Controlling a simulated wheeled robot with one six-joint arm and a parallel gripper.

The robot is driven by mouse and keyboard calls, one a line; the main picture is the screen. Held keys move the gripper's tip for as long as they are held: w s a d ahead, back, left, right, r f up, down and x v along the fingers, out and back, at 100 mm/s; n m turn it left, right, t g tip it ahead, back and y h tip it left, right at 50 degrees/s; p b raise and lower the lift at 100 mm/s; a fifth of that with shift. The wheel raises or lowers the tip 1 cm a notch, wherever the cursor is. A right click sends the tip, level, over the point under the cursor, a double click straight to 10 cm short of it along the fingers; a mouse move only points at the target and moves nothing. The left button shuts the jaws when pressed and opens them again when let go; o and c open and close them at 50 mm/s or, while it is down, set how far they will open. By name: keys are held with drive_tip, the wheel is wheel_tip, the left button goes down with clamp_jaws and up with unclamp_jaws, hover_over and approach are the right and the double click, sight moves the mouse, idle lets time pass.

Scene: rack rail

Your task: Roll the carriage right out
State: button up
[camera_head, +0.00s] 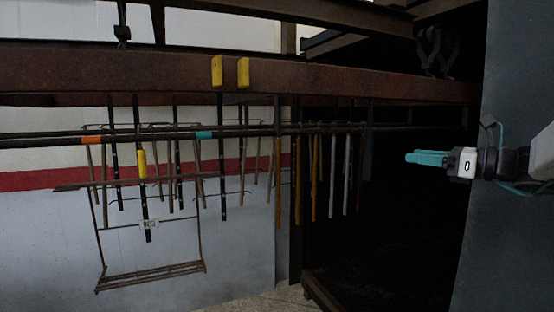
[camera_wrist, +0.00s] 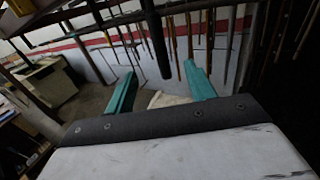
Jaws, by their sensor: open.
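The carriage (camera_head: 150,187) is a rusty wire frame hanging from the dark rail (camera_head: 240,132) at the left of the head view. A dark upright strip with a yellow grip (camera_head: 142,163) and a small white tag (camera_head: 150,224) hangs at its middle. The rail bears an orange band (camera_head: 92,140) and a teal band (camera_head: 204,134). My gripper (camera_head: 426,158) has teal fingers. It is at the right, well apart from the carriage, pointing left. In the wrist view my gripper (camera_wrist: 160,84) is open with nothing held; a dark bar (camera_wrist: 155,40) shows beyond the fingers.
A rusty beam (camera_head: 120,72) with two yellow blocks (camera_head: 230,72) runs above the rail. Several orange and grey rods (camera_head: 314,175) hang between the carriage and my gripper. A dark opening lies behind at the right. A grey panel (camera_head: 510,90) stands at far right.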

drive_tip(key=shift+x, duration=6.35)
clamp_jaws()
